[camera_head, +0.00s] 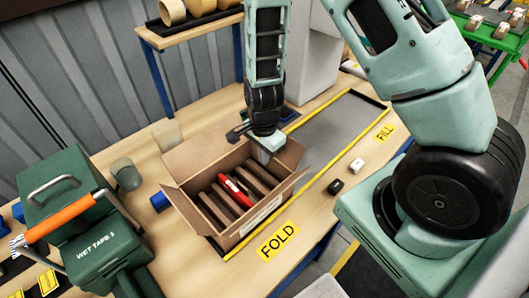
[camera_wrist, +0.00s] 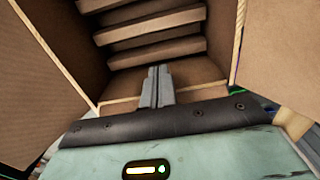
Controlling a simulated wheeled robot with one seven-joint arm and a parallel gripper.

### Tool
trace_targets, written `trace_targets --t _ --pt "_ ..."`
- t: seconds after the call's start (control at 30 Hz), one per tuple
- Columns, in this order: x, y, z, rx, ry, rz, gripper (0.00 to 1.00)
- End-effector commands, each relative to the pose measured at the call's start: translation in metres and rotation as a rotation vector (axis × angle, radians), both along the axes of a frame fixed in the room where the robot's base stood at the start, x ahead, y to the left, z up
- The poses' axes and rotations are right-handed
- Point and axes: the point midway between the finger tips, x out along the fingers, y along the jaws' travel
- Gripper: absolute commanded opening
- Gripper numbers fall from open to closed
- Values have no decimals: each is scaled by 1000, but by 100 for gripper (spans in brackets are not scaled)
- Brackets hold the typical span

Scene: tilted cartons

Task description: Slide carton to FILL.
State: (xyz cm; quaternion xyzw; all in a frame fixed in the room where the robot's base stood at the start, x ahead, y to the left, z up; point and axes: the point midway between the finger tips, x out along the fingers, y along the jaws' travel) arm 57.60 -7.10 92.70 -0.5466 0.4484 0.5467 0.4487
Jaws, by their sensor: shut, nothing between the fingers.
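The open brown carton (camera_head: 225,240) stands at the yellow FOLD label (camera_head: 279,241), its flaps spread. Inside are several brown slats and a red item (camera_head: 236,192). The yellow FILL label (camera_head: 384,132) lies further along the track, up and to the right. My gripper (camera_wrist: 155,72) is shut and empty at the carton's far right end. In the wrist view its fingers point toward the carton's inside (camera_wrist: 60,45) and the slats. I cannot tell whether they touch the carton; the head view hides the fingertips.
A grey track (camera_head: 340,122) with yellow edges runs toward FILL and is clear there. A black and a white small item (camera_head: 357,165) lie beside it. A green WET TAPE machine (camera_head: 85,225) stands left. A shelf with tape rolls (camera_head: 172,11) is behind.

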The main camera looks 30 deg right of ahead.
Motion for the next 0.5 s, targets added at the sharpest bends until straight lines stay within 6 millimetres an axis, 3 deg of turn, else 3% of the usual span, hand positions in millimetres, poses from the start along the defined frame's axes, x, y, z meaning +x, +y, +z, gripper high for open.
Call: trace_targets --t 0.37,0.5 --pt "1 -3 0 0 0 0 0" --pt "3 -14 -1 0 -1 -5 0"
